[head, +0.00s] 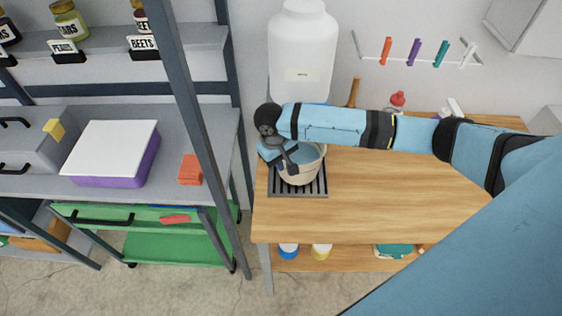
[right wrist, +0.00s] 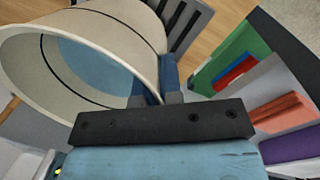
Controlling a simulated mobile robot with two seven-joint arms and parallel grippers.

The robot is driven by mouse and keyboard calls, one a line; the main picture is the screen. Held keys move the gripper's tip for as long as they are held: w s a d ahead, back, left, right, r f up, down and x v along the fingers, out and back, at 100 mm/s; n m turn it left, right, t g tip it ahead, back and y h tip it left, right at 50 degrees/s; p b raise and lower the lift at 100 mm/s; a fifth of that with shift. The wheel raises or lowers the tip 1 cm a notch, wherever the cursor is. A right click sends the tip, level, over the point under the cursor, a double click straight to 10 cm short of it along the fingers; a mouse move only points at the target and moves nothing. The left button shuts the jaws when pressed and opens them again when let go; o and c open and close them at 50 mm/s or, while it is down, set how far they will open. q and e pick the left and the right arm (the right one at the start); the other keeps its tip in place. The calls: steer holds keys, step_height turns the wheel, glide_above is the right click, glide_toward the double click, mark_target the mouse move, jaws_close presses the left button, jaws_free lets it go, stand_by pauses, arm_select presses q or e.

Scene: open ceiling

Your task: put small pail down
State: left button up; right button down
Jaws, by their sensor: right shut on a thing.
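The small pail (head: 302,175) is cream-coloured with a blue area inside. It is over the slatted dark grate (head: 312,193) at the left end of the wooden table, and I cannot tell whether its base touches the slats. My right gripper (head: 290,166) reaches in from the right and is shut on the pail's rim. In the right wrist view the pail (right wrist: 130,25) fills the upper left, with the fingers (right wrist: 158,80) pinching its near wall. My left gripper is not in view.
A large white container (head: 300,45) stands behind the grate. The wooden table (head: 400,200) is clear right of the grate. A red-capped bottle (head: 397,102) stands at the back. A grey shelf unit (head: 215,125) with a purple-and-white box (head: 112,150) stands close on the left.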

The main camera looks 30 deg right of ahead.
steer(key=shift+f, duration=0.4)
steer(key=c, duration=1.3)
jaws_free()
steer(key=shift+f, duration=0.1)
steer(key=r, duration=0.4)
steer(key=a+r+b, duration=0.1)
steer(key=r, duration=0.3)
steer(key=w+r, duration=0.1)
steer(key=r, duration=0.3)
steer(key=shift+a, duration=0.3)
steer(key=shift+s, duration=0.1)
